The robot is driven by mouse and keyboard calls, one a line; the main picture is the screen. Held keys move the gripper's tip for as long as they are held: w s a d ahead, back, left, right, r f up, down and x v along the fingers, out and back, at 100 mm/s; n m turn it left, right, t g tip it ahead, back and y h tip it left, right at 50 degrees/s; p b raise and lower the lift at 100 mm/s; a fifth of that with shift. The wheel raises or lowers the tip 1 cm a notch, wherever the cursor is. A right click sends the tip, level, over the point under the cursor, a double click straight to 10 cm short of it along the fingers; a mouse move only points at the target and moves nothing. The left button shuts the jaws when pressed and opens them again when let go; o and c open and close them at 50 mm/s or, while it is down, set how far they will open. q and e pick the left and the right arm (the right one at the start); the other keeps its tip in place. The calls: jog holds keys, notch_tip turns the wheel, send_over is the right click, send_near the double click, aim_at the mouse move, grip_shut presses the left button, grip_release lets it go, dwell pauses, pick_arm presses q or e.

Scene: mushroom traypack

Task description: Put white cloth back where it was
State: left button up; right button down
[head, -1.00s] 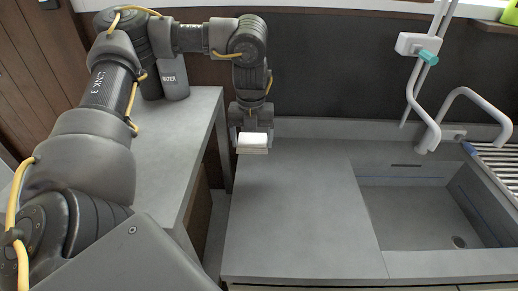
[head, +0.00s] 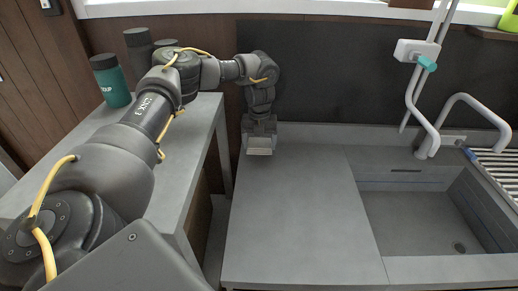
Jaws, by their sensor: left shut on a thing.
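My left gripper (head: 260,146) points down at the back left of the grey counter, close to the dark wall panel. It is shut on the white cloth, of which little can be made out; a small pale patch shows between the fingers. I cannot tell whether the cloth touches the counter. My right gripper is not in view.
The grey counter (head: 290,215) is bare in front of the gripper. A sink (head: 425,215) with a tap (head: 440,125) and drying rack (head: 495,163) lies to the right. A teal bottle (head: 112,82) and dark containers (head: 139,50) stand on the left side counter.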

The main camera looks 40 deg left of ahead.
aim_at(260, 145)
pick_arm(q)
jog(key=shift+f+p, duration=0.35)
jog(key=shift+f, duration=1.15)
jog(key=shift+f, duration=0.1)
jog(key=o, duration=0.9)
jog(key=shift+f, duration=0.1)
notch_tip(260, 145, up, 12)
jog(key=shift+r, duration=0.25)
